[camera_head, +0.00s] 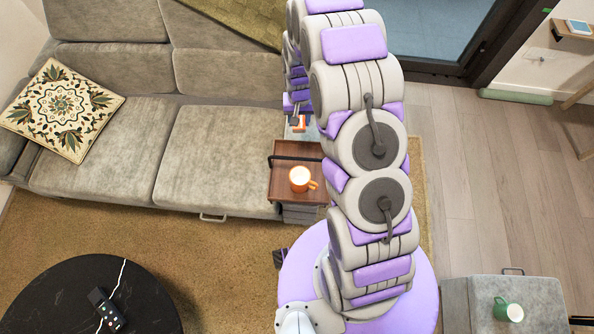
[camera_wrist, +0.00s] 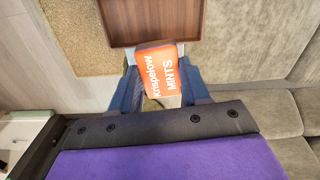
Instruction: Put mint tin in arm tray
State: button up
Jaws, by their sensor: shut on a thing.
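The mint tin (camera_wrist: 162,75) is an orange and white box with lettering, held between the blue fingers of my gripper (camera_wrist: 158,78) in the wrist view. In the head view the tin (camera_head: 299,123) shows as a small orange patch, just behind the far edge of the arm tray. The arm tray (camera_head: 284,187) is brown wood with a raised rim and a dark strap, set on the sofa's right arm. In the wrist view the tray (camera_wrist: 150,20) lies just beyond the tin, whose top edge overlaps the tray's near rim. My arm hides the tray's right side in the head view.
An orange mug (camera_head: 300,178) stands on the near part of the tray. The grey sofa (camera_head: 215,150) is to the left, with a patterned cushion (camera_head: 63,110). A round black table (camera_head: 75,295) and a grey stool with a green mug (camera_head: 508,310) are nearer.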

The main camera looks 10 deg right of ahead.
jog(key=m, duration=0.1)
send_near(302, 156)
jog(key=f, duration=0.1)
jog(key=f+b, duration=0.1)
jog(key=f, duration=0.1)
jog(key=shift+s+a, duration=0.25)
jog(key=shift+w+f+b, duration=0.1)
jog(key=shift+f+b, duration=0.45)
jog(key=shift+f, duration=0.75)
jog(key=shift+f, duration=0.15)
jog(key=o, duration=1)
jog(key=shift+o, duration=0.2)
